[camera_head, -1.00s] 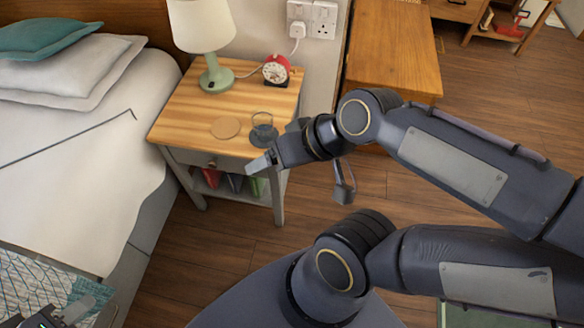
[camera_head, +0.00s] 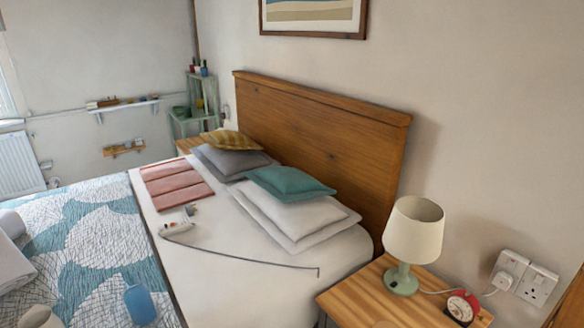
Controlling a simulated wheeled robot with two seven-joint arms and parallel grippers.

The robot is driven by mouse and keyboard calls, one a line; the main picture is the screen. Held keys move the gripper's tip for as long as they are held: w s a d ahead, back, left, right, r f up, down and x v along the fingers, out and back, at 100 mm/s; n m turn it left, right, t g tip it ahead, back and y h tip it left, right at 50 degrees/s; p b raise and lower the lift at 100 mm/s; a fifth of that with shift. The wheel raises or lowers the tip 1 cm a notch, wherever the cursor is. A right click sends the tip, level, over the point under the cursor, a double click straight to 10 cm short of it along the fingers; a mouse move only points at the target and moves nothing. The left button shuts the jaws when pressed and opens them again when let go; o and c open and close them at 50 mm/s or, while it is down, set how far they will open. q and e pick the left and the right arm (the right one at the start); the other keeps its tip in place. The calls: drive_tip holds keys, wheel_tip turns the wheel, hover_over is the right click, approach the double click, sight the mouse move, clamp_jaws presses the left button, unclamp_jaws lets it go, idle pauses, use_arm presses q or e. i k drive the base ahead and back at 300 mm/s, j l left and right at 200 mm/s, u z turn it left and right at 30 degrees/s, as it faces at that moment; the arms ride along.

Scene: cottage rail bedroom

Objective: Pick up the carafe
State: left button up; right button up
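I do not make out a carafe in the head view. The wooden nightstand (camera_head: 345,300) is at the lower right, with its front part cut off by the bottom edge of the picture. Neither of my grippers is in view.
The bed (camera_head: 215,285) fills the middle and left. On it lie pillows (camera_head: 290,184), folded pink cloth (camera_head: 176,184), a white object (camera_head: 175,228) with a long dark cord, and a blue object (camera_head: 140,304). A headboard (camera_head: 320,140) stands behind.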

sight(137, 299)
drive_tip(key=k+u, duration=0.15)
drive_tip(key=u, duration=1.2)
drive_tip(key=i+l, duration=0.9)
drive_tip(key=i+j+u, duration=0.05)
